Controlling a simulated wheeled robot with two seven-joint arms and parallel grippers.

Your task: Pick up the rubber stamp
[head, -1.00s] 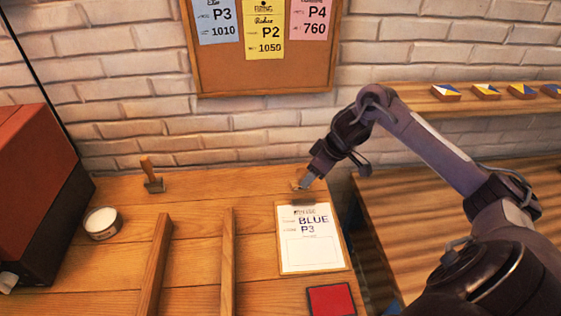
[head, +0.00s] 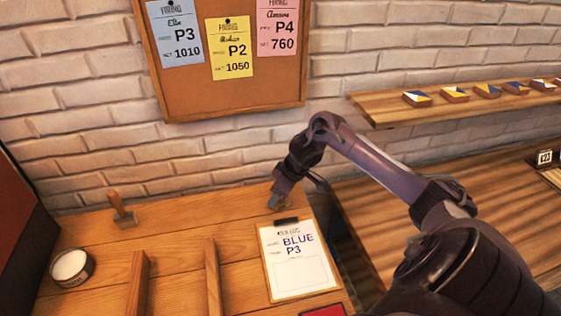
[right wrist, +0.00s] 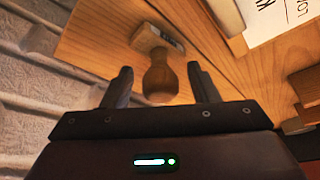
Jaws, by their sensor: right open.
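In the right wrist view the rubber stamp (right wrist: 159,80) has a round wooden handle and a rectangular wooden base, and stands on the wooden tabletop. My right gripper (right wrist: 160,68) is open, one finger on each side of the handle, with visible gaps. In the head view my right gripper (head: 277,200) is low over the table, just behind the clipboard (head: 267,275), and mostly hides the stamp. A similar wooden-handled tool with a block-like base (head: 122,209) stands further left. My left gripper is not in view.
The clipboard's sheet reads BLUE P3. Two wooden rails (head: 212,280) and a round tin (head: 72,267) are on the table left of it. The brick wall (head: 90,130) is close behind. A shelf with several small tiles (head: 455,95) is at right.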

